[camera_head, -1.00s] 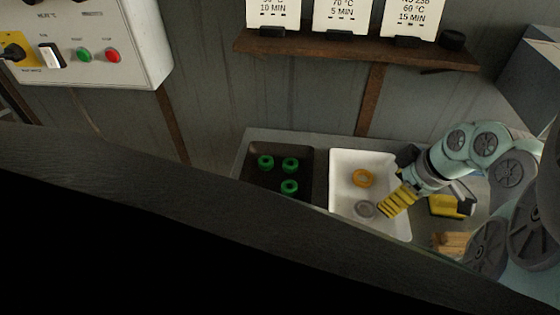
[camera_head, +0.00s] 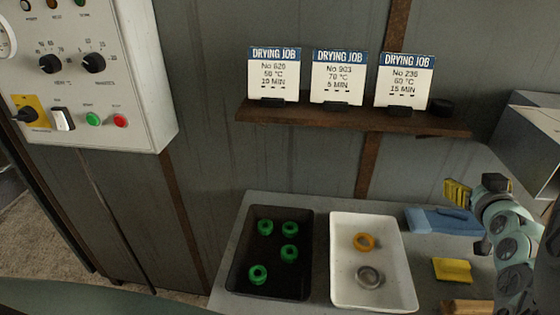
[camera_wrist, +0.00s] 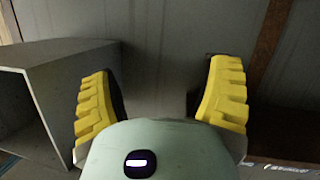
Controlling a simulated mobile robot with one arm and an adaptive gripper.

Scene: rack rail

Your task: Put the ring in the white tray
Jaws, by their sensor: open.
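The white tray (camera_head: 391,291) stands on the table in the head view. An orange ring (camera_head: 364,241) lies inside it toward the back. A grey metal ring (camera_head: 369,277) lies inside it nearer the front. My gripper (camera_head: 457,192) is raised to the right of the tray, apart from it. In the wrist view my gripper (camera_wrist: 160,100) shows two yellow fingers spread wide with nothing between them.
A black tray (camera_head: 236,272) with several green rings stands left of the white tray. A blue object (camera_head: 442,220), a yellow block (camera_head: 452,269) and a wooden piece (camera_head: 467,306) lie to the right. A shelf (camera_head: 350,117) with drying job cards hangs behind. A grey box (camera_wrist: 60,105) is beside my gripper.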

